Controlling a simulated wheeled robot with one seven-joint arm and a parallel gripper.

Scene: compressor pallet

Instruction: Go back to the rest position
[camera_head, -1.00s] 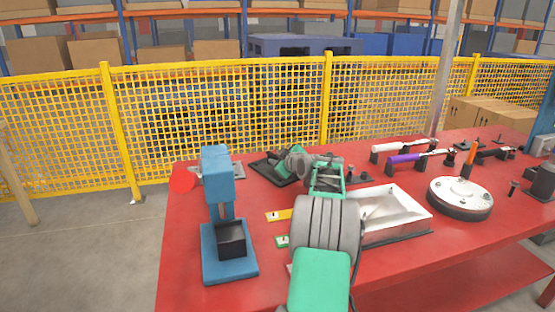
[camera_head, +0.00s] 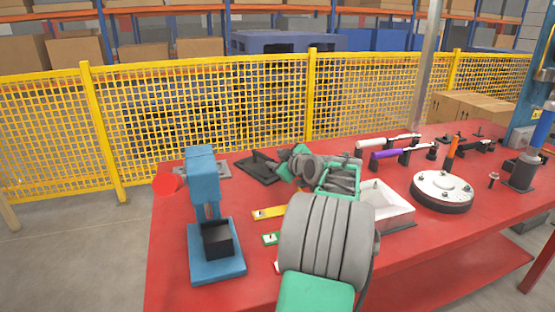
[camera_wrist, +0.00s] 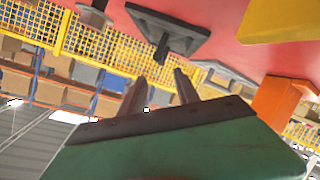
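In the wrist view, my gripper (camera_wrist: 159,82) shows two grey fingers with a clear gap between them. Nothing is held between the fingers. A black plate with a peg (camera_wrist: 168,35) lies beyond the fingertips, apart from them. In the head view, my grey and green arm reaches over the red table (camera_head: 180,290), with its far end beside the black plate (camera_head: 258,168). The fingers are too small or hidden to make out in that view.
A blue press (camera_head: 202,180) with a red disc stands at the table's left. A white metal tray (camera_head: 392,212) lies partly behind my arm. A round grey flange (camera_head: 441,190), a purple-handled tool (camera_head: 390,154) and an orange tool (camera_head: 452,146) are to the right. A yellow fence (camera_head: 210,120) runs behind.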

